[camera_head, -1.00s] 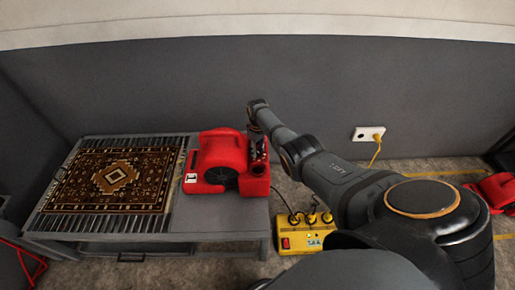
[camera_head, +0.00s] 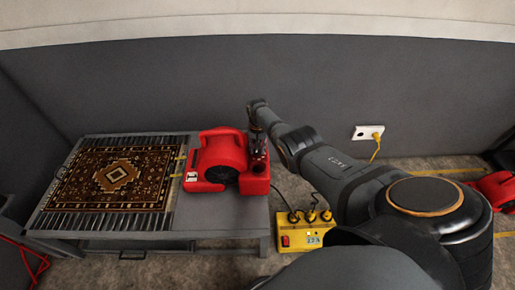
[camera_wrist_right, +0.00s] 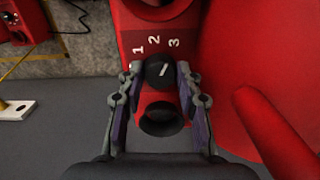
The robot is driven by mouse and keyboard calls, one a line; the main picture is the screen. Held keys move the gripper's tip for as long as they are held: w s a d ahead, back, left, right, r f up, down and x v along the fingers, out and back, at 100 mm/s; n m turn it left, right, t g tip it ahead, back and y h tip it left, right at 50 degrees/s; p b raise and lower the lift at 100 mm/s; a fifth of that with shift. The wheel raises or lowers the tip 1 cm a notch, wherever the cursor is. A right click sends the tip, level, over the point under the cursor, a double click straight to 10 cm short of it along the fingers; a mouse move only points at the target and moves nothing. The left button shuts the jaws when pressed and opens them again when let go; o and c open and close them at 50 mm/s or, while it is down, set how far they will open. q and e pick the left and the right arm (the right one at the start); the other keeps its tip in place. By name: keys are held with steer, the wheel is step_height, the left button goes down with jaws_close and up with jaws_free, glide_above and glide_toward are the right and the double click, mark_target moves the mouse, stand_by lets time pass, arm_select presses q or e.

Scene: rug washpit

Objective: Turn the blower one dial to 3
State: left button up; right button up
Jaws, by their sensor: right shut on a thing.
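The red blower (camera_head: 222,157) stands on the right end of a grey table. Its dial (camera_wrist_right: 159,72) is a black round knob with a white pointer line, below the printed marks 1, 2 and 3 in the right wrist view. The line tilts up and right, roughly toward the 3. My right gripper (camera_wrist_right: 160,77) has its two fingers on either side of the dial and is shut on it. In the head view my right gripper (camera_head: 258,150) reaches down onto the blower's right side, hiding the dial. My left gripper is not in view.
A patterned rug (camera_head: 95,181) lies on the left of the table (camera_head: 230,217). A yellow power strip (camera_head: 305,237) with plugs and cables sits on the floor right of the table. A wall outlet (camera_head: 368,132) has a yellow cord. Another red machine (camera_head: 498,188) stands at far right.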

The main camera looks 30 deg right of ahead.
mark_target(258, 150)
steer(key=shift+m, duration=0.6)
steer(key=o, duration=1.2)
steer(key=shift+c, duration=0.2)
step_height(258, 150, up, 12)
